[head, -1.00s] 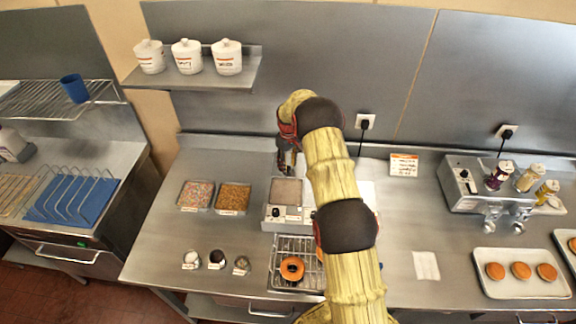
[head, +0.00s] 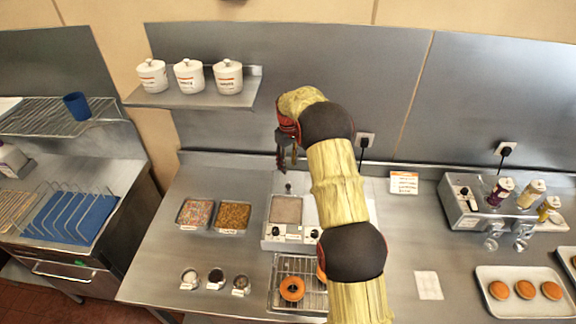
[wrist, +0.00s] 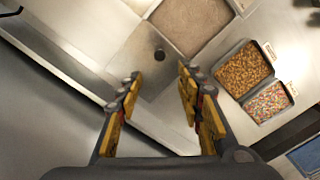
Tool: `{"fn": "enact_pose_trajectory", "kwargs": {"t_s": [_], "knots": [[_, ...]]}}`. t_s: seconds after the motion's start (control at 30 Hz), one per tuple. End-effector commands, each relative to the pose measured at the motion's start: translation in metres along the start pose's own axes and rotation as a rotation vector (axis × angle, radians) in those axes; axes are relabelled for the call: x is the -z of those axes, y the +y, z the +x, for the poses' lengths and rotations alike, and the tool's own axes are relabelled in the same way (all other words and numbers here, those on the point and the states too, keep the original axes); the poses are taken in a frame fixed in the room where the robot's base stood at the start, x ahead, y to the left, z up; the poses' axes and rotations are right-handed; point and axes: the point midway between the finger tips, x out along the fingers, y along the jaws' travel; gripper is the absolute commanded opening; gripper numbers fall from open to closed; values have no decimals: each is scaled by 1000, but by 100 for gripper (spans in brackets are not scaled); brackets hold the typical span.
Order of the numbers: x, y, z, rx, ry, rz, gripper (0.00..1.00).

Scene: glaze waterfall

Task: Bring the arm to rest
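My arm reaches up from the bottom of the head view, over the counter (head: 150,268). My gripper (head: 286,160) is at its far end, in the air near the back wall, above the rear of the twin-basin appliance (head: 285,209). In the wrist view my gripper (wrist: 159,74) shows its two fingers apart with nothing held between them. Below them lie bare metal and a dark knob on the appliance (wrist: 150,58).
Two topping trays (head: 235,217) stand left of the appliance. A wire rack (head: 284,268) with an orange ring (head: 292,288) is in front. My arm hides part of both. A dispenser (head: 474,209) stands at right. A shelf (head: 200,93) holds white jars.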

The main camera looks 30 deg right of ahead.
Motion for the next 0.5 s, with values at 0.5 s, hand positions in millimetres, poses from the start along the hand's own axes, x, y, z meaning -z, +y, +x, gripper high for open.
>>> {"fn": "enact_pose_trajectory", "kwargs": {"t_s": [0.5], "knots": [[-4,-2,9,2,-4,93,37]]}}
